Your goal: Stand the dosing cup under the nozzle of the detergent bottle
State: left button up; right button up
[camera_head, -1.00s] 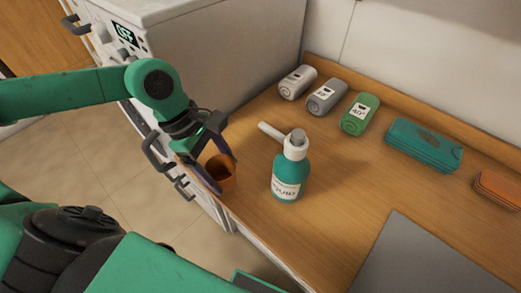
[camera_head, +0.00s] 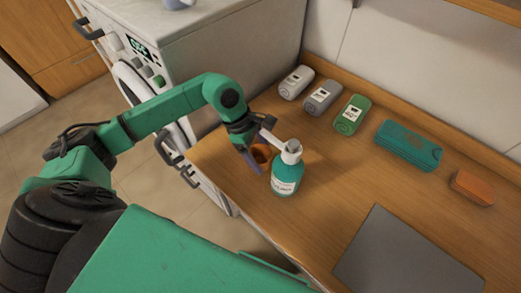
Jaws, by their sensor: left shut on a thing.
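The teal detergent bottle (camera_head: 286,176) stands upright on the wooden counter, with a white pump top whose nozzle (camera_head: 271,137) points to the upper left. The orange dosing cup (camera_head: 262,153) is just left of the bottle, around the nozzle's tip as seen from above. My left gripper (camera_head: 257,156) is shut on the cup, with one dark finger showing on its left side. The gripper partly hides the cup, and I cannot tell whether its base touches the counter. My right gripper is not in view.
Grey and green rolled towels (camera_head: 352,115) lie along the back of the counter (camera_head: 330,170). A teal folded pack (camera_head: 408,145) and an orange block (camera_head: 472,187) are to the right. A grey mat (camera_head: 408,255) lies at the front right. A white washing machine (camera_head: 225,50) stands at the left.

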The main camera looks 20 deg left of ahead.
pick_arm(q)
jog(key=shift+w+f, duration=0.1)
jog(key=shift+f, duration=0.05)
jog(key=o, duration=1.2)
jog(key=shift+d, duration=0.1)
jog(key=shift+c, duration=0.2)
jog(key=shift+r, duration=0.35)
jog(key=p+v, duration=0.4)
jog(key=v, duration=0.7)
jog(key=shift+r, duration=0.3)
